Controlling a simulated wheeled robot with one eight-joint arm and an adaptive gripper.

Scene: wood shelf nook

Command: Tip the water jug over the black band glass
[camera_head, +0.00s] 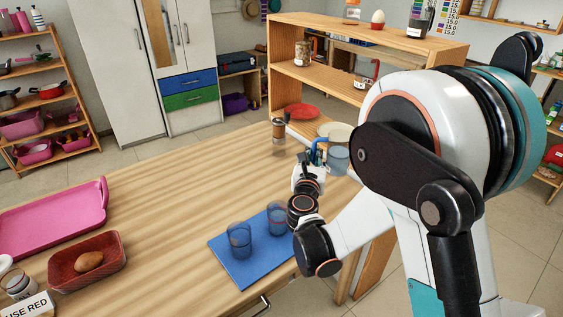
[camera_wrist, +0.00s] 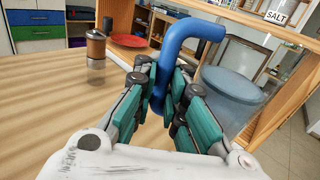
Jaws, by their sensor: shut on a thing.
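The water jug (camera_head: 338,160) is translucent blue with a blue handle. It is near the table's far right edge and looks roughly upright; it also shows in the wrist view (camera_wrist: 232,95). My gripper (camera_head: 316,160) is shut on the jug's handle, and the handle (camera_wrist: 186,40) stands between the teal finger pads. Two translucent blue glasses stand on a blue mat (camera_head: 232,272), a left glass (camera_head: 239,240) and a right glass (camera_head: 277,218). They are nearer the camera than my gripper. I cannot tell from here which has a black band.
A brown-topped jar (camera_head: 278,131) stands at the table's far edge. A red plate (camera_head: 301,112) lies on the wooden shelf unit (camera_head: 287,76), close behind the jug. A pink tray (camera_head: 60,228) and a red basket (camera_head: 70,279) are at left. The table's middle is clear.

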